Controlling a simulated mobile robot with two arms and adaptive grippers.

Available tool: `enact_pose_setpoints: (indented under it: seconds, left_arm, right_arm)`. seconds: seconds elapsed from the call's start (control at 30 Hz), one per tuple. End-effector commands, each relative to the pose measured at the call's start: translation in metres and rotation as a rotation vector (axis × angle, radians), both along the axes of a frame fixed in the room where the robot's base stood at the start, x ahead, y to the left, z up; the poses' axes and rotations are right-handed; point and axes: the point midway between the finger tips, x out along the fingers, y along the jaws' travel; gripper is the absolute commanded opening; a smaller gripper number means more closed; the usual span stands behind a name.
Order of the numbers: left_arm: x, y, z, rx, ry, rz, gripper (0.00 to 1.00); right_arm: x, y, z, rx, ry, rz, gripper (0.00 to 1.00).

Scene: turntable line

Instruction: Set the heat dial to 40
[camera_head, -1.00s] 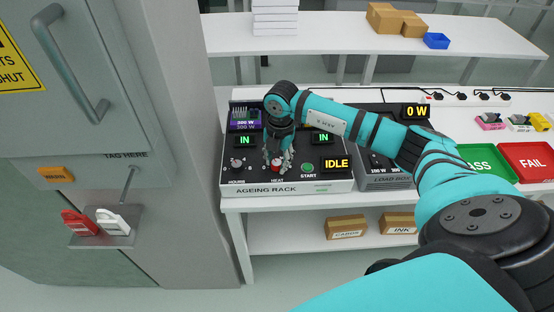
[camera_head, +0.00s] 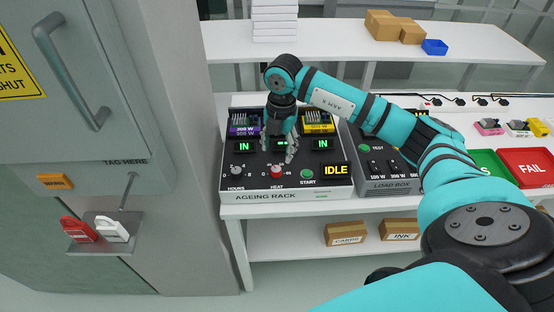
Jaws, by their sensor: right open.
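The ageing rack (camera_head: 240,189) stands on the white bench, with a sloped black front panel. Its red heat dial (camera_head: 277,172) sits low in the middle above the HEAT label and is uncovered. The dial's exact setting is too small to read. My right gripper (camera_head: 283,156) is open and empty, pointing down just above and behind the heat dial, apart from it. It partly hides the middle of the panel. My left gripper is not in view.
The hours dial (camera_head: 236,171) is left of the heat dial and the green start button (camera_head: 307,174) is right. A yellow IDLE display (camera_head: 336,171) is beside it. The load box (camera_head: 392,186) stands close on the right. A grey cabinet (camera_head: 180,120) rises on the left.

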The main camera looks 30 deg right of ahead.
Motion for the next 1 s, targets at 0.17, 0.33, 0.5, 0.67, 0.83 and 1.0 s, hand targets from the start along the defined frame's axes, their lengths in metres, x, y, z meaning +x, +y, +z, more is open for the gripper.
enact_pose_setpoints:
  seconds: [0.17, 0.33, 0.5, 0.67, 0.83, 1.0]
  left_arm:
    - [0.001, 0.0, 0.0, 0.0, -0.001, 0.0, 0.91]
    - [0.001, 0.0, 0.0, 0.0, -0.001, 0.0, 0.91]
    - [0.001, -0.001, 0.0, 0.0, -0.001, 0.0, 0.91]
    - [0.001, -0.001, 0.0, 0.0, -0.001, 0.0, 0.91]
    - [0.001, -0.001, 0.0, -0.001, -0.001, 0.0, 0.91]
    - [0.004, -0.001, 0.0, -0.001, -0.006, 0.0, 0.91]
  right_arm:
    - [-0.001, -0.001, 0.028, -0.001, -0.002, 0.0, 0.55]
    - [-0.002, -0.001, 0.039, 0.0, 0.0, 0.0, 0.55]
    - [-0.002, -0.001, 0.04, -0.001, 0.001, 0.0, 0.55]
    - [-0.002, -0.001, 0.04, -0.001, 0.001, 0.0, 0.55]
    - [-0.002, -0.001, 0.04, -0.001, 0.001, 0.0, 0.55]
    - [-0.002, -0.002, 0.04, -0.001, 0.001, 0.0, 0.55]
